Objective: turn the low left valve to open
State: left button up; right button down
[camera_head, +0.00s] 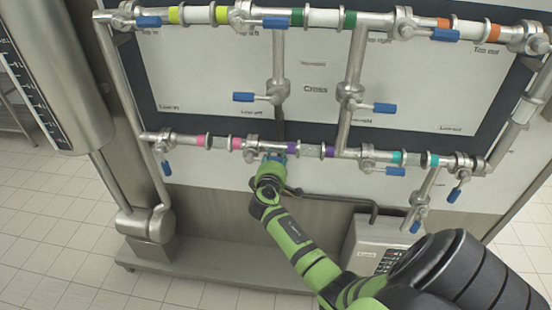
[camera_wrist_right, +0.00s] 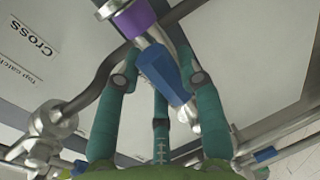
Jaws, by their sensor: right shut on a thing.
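The low left valve (camera_head: 252,143) sits on the lower pipe between the pink and purple bands. Its blue handle (camera_wrist_right: 163,74) shows large in the wrist view, close to a purple band (camera_wrist_right: 133,18). My right gripper (camera_head: 271,171), green, is at this valve just below the lower pipe and covers much of the handle in the head view. In the wrist view its dark green fingers (camera_wrist_right: 155,100) stand around the blue handle, shut on it. The handle's exact angle to the pipe is hard to tell. My left gripper is not in view.
Other blue-handled valves line the upper pipe (camera_head: 330,18) and lower pipe. A cross-pipe handle (camera_head: 243,97) is above my gripper. A thin dark pipe (camera_head: 335,198) runs right of it to a grey box (camera_head: 375,245). Tiled floor (camera_head: 60,230) is clear at left.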

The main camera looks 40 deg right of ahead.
jog(key=shift+d+r, duration=0.1)
jog(key=c, duration=0.8)
grip_release()
jog(key=shift+o, duration=0.2)
jog(key=v, duration=1.2)
